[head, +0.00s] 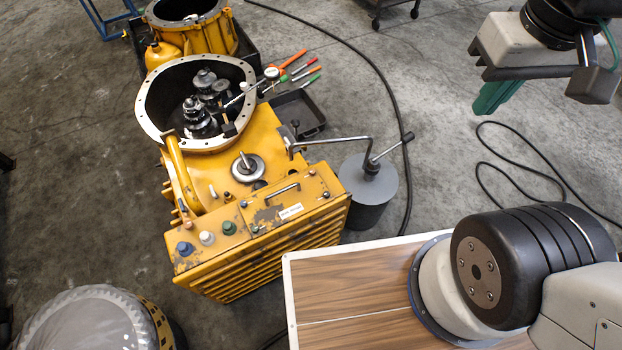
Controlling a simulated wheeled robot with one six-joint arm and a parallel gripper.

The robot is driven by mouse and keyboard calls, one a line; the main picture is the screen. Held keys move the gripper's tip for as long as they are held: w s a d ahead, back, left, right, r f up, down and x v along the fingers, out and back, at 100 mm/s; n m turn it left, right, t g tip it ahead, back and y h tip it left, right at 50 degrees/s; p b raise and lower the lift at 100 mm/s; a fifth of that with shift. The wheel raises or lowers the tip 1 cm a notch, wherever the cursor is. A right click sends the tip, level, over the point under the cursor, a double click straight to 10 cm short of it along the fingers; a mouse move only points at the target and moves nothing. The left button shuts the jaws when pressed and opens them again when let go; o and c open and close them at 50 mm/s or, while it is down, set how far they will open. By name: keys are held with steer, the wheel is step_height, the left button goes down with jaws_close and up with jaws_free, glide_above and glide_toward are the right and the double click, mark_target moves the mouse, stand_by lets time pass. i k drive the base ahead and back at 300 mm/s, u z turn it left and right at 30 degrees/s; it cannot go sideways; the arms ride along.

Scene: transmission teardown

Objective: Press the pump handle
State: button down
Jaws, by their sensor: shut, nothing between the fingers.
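A lever that looks like the pump handle (388,150) is a thin metal rod with a black grip at its tip. It slants up to the right from the top of a grey cylinder (365,195). A bent metal rod (330,141) runs from the yellow machine (250,170) to the same spot. My gripper (490,100) hangs at the upper right with its green fingers pointing down-left. It is shut and empty, clear of the handle and to the right of it. The fingers overlap in this view.
A wood-topped surface (345,290) with a white edge lies at the bottom, under my arm's base. Black cables cross the concrete floor. A dark tray (300,113) and several coloured-handled tools lie behind the cylinder. Floor right of the handle is mostly clear.

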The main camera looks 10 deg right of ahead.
mark_target(407, 138)
steer(key=z, duration=0.8)
steer(key=i, duration=0.4)
steer(key=u, duration=0.8)
